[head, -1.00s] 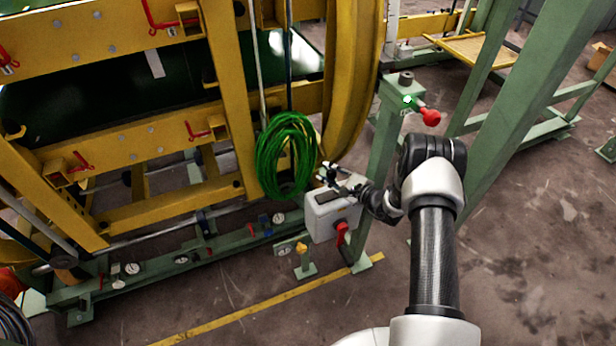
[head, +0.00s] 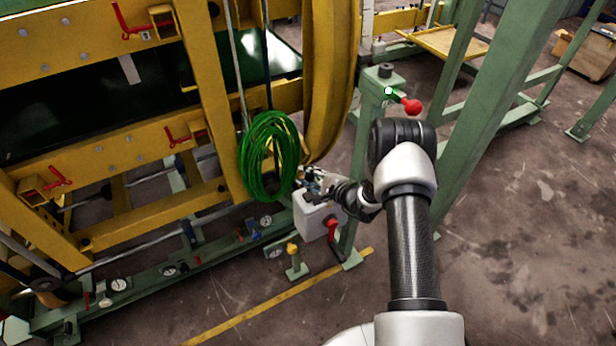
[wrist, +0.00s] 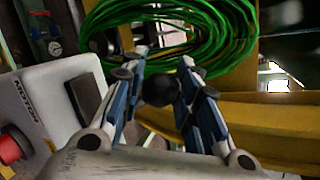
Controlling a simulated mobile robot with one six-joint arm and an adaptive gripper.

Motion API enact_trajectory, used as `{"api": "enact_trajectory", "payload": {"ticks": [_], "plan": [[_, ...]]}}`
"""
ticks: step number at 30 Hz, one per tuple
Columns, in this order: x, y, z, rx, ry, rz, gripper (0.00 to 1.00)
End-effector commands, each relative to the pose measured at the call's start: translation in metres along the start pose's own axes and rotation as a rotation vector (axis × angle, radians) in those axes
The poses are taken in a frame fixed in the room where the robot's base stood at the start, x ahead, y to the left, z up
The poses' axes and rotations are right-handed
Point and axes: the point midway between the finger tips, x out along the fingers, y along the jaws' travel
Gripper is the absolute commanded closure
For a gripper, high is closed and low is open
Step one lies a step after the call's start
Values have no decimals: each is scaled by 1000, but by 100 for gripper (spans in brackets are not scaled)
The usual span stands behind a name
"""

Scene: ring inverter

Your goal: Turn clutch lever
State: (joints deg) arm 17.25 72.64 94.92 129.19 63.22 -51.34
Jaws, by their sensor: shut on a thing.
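My gripper (head: 314,182) is just above the grey-white motor box (head: 312,222), beside the green cable coil. In the wrist view, its blue-padded fingers (wrist: 163,92) are shut on a black ball knob (wrist: 160,89), which looks like the clutch lever's handle. The lever's shaft is hidden behind the knob and fingers. The box, lettered "MOTOR" (wrist: 27,100), is left of the fingers in the wrist view, with a black plate and a red button (wrist: 12,148). A red handle (head: 331,230) shows on the box front in the head view.
The green cable coil (head: 268,157) hangs close behind my gripper, on the yellow frame (head: 215,100). A green post (head: 368,130) with a red ball knob (head: 411,106) stands right of the box. A small yellow-topped green stand (head: 295,262) is in front. Bare floor lies right (head: 520,230).

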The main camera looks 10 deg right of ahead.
Motion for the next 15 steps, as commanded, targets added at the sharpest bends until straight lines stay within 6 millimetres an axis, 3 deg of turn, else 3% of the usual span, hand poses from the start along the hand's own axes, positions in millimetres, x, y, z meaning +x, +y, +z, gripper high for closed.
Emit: {"api": "enact_trajectory", "payload": {"ticks": [2,3,11,15], "plan": [[-2,0,-6,1,15,-1,100],[-2,0,-6,1,15,-1,70],[-1,0,-4,2,9,-1,53],[-1,0,-3,2,6,-1,52]]}}
